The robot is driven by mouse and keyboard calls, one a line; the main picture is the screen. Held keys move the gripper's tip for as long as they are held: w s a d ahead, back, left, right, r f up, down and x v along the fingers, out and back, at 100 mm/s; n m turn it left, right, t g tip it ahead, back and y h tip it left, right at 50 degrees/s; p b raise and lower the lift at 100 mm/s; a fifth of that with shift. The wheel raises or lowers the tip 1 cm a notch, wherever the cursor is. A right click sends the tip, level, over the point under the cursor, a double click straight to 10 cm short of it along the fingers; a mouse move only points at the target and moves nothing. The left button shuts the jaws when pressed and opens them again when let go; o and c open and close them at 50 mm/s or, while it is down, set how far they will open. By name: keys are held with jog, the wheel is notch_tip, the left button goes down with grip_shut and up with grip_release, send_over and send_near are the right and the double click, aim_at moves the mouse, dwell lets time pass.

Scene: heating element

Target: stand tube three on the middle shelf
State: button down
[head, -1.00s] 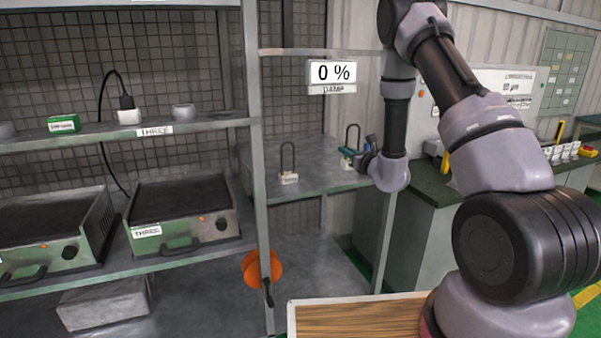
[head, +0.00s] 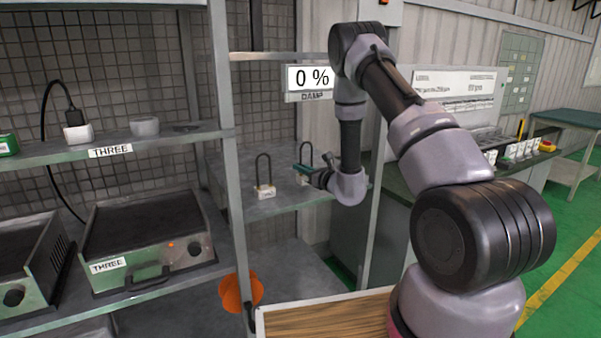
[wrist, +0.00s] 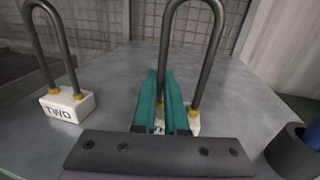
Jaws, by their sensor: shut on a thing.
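My gripper (head: 308,172) is shut on a U-shaped heating tube with a white block foot, tube three by the task (head: 306,153). In the wrist view, my teal fingers (wrist: 160,100) close around this upright tube (wrist: 193,60), low by its yellow collars. Its label is mostly hidden behind the fingers. Its foot is over or on the grey middle shelf (head: 285,204); I cannot tell whether it touches. A second tube, labelled TWO (wrist: 65,105), stands upright on the same shelf to the left, apart from the held one, also in the head view (head: 264,190).
A dark cup with something blue (wrist: 292,150) is at the right in the wrist view. A post (head: 228,150) divides this bay from shelves with a heater marked THREE (head: 150,240). A display (head: 311,77) reads 0 % above. Bare shelf lies behind the tubes.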

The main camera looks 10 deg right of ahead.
jog(key=shift+f, duration=0.55)
jog(key=c, duration=1)
grip_release()
jog(key=shift+f, duration=0.2)
jog(key=shift+o, duration=0.2)
jog(key=shift+r, duration=0.1)
